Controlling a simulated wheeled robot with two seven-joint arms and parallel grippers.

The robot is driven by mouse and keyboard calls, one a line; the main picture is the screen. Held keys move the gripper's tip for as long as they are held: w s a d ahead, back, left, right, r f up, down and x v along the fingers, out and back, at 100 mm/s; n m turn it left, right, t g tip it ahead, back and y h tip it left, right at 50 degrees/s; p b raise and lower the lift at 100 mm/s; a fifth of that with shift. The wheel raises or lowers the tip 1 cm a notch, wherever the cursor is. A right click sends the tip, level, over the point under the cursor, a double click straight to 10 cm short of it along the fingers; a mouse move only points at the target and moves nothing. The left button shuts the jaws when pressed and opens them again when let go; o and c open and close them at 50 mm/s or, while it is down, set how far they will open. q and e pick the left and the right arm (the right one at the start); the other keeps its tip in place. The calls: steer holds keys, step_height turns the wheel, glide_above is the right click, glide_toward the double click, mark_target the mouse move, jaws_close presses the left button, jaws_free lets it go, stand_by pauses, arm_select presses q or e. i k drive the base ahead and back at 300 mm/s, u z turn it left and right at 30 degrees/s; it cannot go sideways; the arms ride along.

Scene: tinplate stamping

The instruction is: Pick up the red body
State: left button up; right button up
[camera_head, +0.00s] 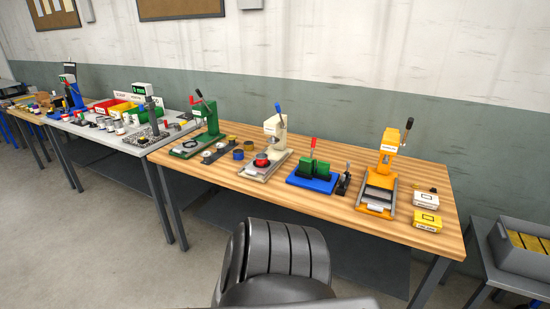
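A small red round piece (261,160), likely the red body, sits low in the cream-white lever press (274,128) on the wooden table (330,216). It appears to rest on or in a dark round seat on the press base; the exact contact is too small to tell. Neither of my grippers can be made out in the head view.
A green press (207,120) stands left of the cream one; a blue-based green fixture (314,170) and a yellow press (385,160) stand right. Small boxes (427,221) lie at the right end. A grey table (115,140) with bins adjoins left. The wooden table's front strip is clear.

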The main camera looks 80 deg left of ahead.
mark_target(262, 160)
steer(key=u, duration=0.4)
steer(key=i, duration=0.85)
steer(key=u, duration=1.4)
steer(key=i, duration=0.7)
steer(key=u, duration=0.7)
